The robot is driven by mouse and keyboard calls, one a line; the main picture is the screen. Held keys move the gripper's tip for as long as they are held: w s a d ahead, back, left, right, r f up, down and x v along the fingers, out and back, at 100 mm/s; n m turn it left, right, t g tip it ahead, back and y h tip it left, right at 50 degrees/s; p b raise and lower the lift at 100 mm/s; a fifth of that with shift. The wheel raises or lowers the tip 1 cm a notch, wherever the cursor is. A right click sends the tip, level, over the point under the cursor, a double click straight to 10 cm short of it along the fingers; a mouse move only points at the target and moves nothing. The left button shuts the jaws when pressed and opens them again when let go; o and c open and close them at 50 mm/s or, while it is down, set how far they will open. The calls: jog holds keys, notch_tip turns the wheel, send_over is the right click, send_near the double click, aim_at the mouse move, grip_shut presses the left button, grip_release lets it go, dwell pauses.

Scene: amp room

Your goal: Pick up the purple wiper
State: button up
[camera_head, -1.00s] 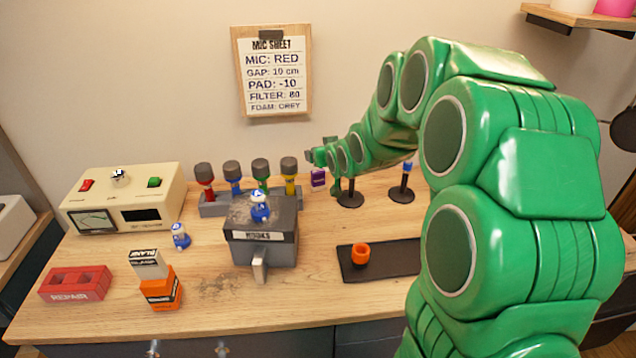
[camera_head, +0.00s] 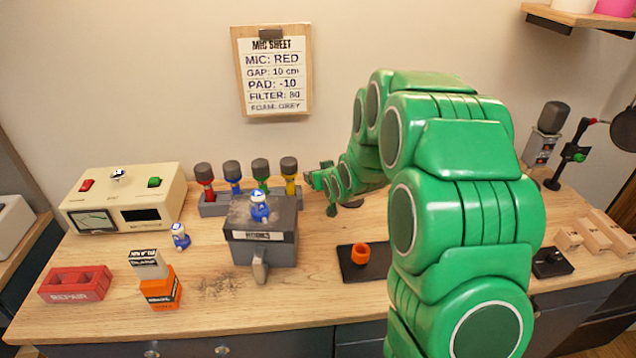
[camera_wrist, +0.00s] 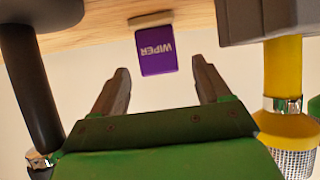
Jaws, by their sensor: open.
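The purple wiper (camera_wrist: 157,50), lettered WIPER, shows in the wrist view with a pale strip along one edge, against the wooden table. My gripper (camera_wrist: 160,72) is open, its two fingers apart and pointing toward the wiper. The wiper is centred roughly between the fingertips and appears just beyond them; no contact shows. In the head view my gripper (camera_head: 318,180) is at the back of the table, right of the yellow microphone. There the wiper is hidden behind my gripper.
The yellow microphone (camera_wrist: 282,75) stands close on the right in the wrist view, with a dark stand post (camera_wrist: 30,85) on the left.

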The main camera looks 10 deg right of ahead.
jog(key=shift+x, duration=2.5)
jog(key=shift+c, duration=0.2)
jog(key=c, duration=1)
jog(key=shift+c, duration=0.2)
